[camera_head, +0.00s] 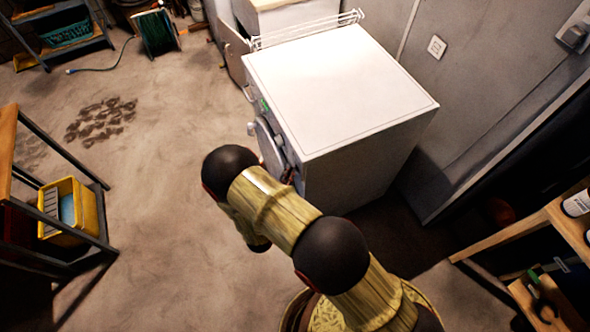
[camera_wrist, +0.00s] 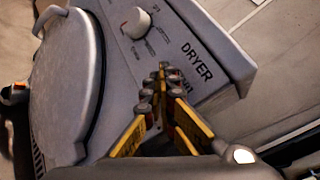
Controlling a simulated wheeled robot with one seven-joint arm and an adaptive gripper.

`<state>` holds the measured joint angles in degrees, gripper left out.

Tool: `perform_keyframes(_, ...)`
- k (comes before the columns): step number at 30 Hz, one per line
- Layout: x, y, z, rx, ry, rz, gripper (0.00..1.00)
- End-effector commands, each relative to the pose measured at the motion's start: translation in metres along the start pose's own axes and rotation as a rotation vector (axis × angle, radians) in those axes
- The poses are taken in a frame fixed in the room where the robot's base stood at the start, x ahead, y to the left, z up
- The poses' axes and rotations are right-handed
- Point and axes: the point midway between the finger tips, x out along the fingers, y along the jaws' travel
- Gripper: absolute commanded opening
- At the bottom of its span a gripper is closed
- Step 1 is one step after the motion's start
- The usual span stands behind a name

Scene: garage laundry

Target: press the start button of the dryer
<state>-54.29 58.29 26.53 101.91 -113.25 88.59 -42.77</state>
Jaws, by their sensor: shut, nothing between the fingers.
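The dryer (camera_head: 345,85) is a white box-shaped machine with its front facing left in the head view. In the wrist view, its grey front panel (camera_wrist: 205,30) bears the word DRYER and a round white knob (camera_wrist: 137,22), with the round door (camera_wrist: 68,85) at left. My gripper (camera_wrist: 163,78) has yellow and black fingers, shut with nothing between them. Its tips are in front of the panel, below and right of the knob; I cannot tell whether they touch it. No start button is clearly visible; the fingers cover part of the panel. In the head view my arm mostly hides the gripper.
A white wire rack (camera_head: 305,30) stands behind the dryer. A wooden shelf unit (camera_head: 555,225) is at the right. A table with a yellow bin (camera_head: 85,212) is at the left. A hose reel (camera_head: 155,32) stands at the back. The floor left of the dryer is mostly clear.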

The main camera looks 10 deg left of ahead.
Motion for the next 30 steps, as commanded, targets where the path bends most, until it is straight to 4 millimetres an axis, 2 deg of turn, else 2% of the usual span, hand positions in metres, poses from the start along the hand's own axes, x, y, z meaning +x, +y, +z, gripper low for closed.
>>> perform_keyframes(30,-0.014,0.01,0.01,0.0,0.0,0.0,0.0)
